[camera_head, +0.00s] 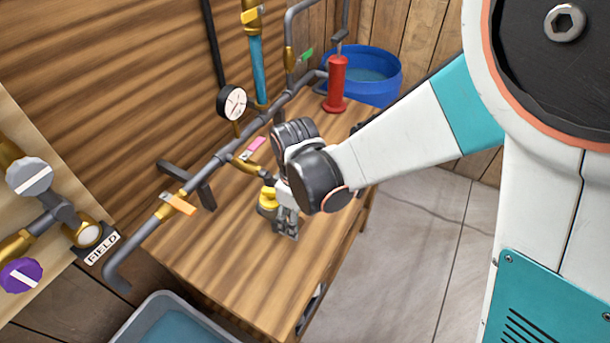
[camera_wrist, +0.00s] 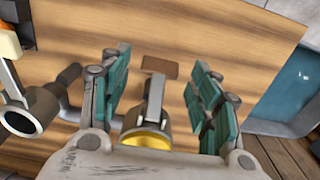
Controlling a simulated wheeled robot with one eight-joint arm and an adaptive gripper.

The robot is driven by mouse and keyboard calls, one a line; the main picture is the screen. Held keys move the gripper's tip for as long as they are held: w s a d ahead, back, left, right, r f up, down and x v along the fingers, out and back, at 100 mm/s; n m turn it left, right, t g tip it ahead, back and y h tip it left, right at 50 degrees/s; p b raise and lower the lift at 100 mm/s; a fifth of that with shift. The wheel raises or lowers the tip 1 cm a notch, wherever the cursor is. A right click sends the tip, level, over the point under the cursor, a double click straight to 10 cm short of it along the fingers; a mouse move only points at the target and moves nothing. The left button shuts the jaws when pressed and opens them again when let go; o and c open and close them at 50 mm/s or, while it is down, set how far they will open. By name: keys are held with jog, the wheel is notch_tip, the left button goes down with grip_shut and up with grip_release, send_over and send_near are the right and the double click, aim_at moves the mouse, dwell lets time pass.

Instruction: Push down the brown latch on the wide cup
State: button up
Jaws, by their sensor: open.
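In the wrist view a grey cup-like fitting (camera_wrist: 133,134) with a yellow lower part sits between my gripper's fingers. A grey lever rises from it towards a flat brown tab (camera_wrist: 160,66), seen against the wooden bench top; I take this as the brown latch. My gripper (camera_wrist: 158,82) is open, its teal-padded fingers on either side of the lever with visible gaps. In the head view my gripper (camera_head: 286,222) is low over the bench, beside a yellow fitting (camera_head: 267,203) at the pipe branch. My wrist hides much of the fitting there, and the brown tab is not distinguishable.
The grey pipe (camera_head: 228,152) crosses the bench (camera_head: 215,265) with orange- and pink-tagged valves. A pressure gauge (camera_head: 232,102), red cylinder (camera_head: 337,85) and blue tub (camera_head: 385,88) stand farther back. Another dark cup (camera_wrist: 30,112) is at left in the wrist view. The bench front is clear.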

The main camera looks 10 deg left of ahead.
jog(key=shift+f+b, duration=0.3)
jog(key=shift+f, duration=0.5)
jog(key=c, duration=1.1)
jog(key=shift+o, duration=0.3)
jog(key=shift+f+t+y+b, duration=0.3)
jog(key=shift+y+b, duration=0.15)
jog(key=shift+y, duration=0.25)
jog(key=shift+w+a+y, duration=0.1)
jog(key=shift+a+y, duration=0.15)
jog(key=shift+y, duration=0.35)
